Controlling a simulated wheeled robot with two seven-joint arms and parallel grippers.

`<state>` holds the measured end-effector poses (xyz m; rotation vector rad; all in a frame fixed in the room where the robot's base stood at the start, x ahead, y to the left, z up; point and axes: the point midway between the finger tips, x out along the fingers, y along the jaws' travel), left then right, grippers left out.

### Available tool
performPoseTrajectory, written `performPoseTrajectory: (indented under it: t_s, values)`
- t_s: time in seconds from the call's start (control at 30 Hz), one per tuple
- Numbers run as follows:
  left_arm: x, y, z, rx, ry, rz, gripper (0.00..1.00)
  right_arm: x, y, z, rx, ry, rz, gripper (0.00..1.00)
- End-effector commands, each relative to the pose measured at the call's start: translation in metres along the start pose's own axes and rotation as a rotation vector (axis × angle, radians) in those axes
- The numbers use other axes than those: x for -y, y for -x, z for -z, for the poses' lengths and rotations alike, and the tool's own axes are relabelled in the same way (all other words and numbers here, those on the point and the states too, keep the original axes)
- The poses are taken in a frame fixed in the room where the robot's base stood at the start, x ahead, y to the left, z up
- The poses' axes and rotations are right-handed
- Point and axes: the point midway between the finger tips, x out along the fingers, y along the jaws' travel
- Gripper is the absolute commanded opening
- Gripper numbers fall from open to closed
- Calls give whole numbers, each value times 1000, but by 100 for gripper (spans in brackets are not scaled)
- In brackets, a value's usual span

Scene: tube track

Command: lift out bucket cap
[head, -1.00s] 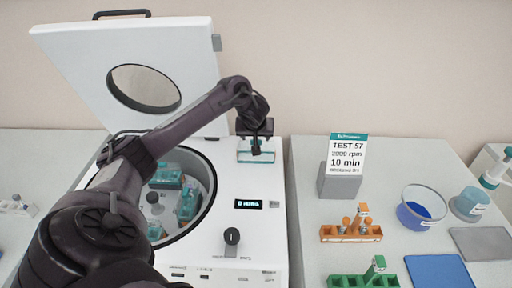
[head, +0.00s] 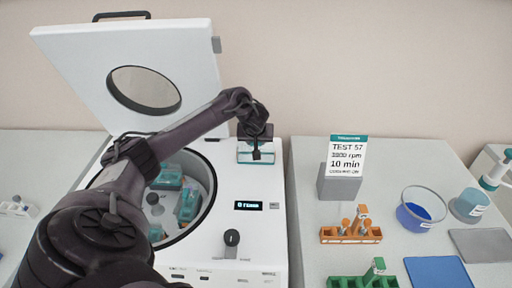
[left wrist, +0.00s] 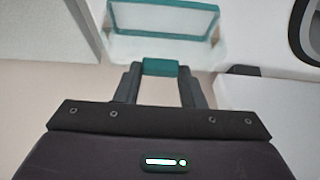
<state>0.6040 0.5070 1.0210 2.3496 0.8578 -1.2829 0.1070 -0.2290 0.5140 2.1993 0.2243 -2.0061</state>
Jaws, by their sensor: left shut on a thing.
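My left arm reaches over the white centrifuge (head: 262,222) to its back right corner. There my left gripper (head: 256,150) points down; in the left wrist view (left wrist: 160,78) its fingers are shut on a teal grip piece. This looks like the handle of the bucket cap (head: 243,156), a clear piece with teal edging. The cap's teal edge also shows in the left wrist view (left wrist: 163,36). I cannot tell whether the cap touches the deck. In the open bowl, teal buckets (head: 188,205) are partly hidden by my arm. My right gripper is out of view.
The centrifuge lid (head: 70,60) stands open behind the bowl. On the right table are a sign (head: 346,155), an orange rack (head: 350,235), a green rack (head: 362,282), a bowl of blue content (head: 422,212) and a blue mat (head: 438,272). A small rack (head: 17,207) lies at left.

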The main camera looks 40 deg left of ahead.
Motion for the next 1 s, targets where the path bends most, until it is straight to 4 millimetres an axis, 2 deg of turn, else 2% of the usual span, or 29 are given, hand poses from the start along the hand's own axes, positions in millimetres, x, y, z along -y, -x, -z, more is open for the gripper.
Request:
performPoseTrajectory:
  t_s: [0.27, 0.47, 0.7, 0.83, 1.0]
  values:
    - [0, 5, 4, -1, 0, -1, 14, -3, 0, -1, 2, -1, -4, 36]
    - [-1, 27, 18, -4, 1, -4, 14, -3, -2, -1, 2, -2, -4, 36]
    - [-2, 77, 50, -4, 1, -6, 14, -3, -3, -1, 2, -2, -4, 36]
    - [0, 111, 72, -3, 0, -1, 14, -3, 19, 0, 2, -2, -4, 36]
    - [0, 138, 89, -3, 0, 1, 14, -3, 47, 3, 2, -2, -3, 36]
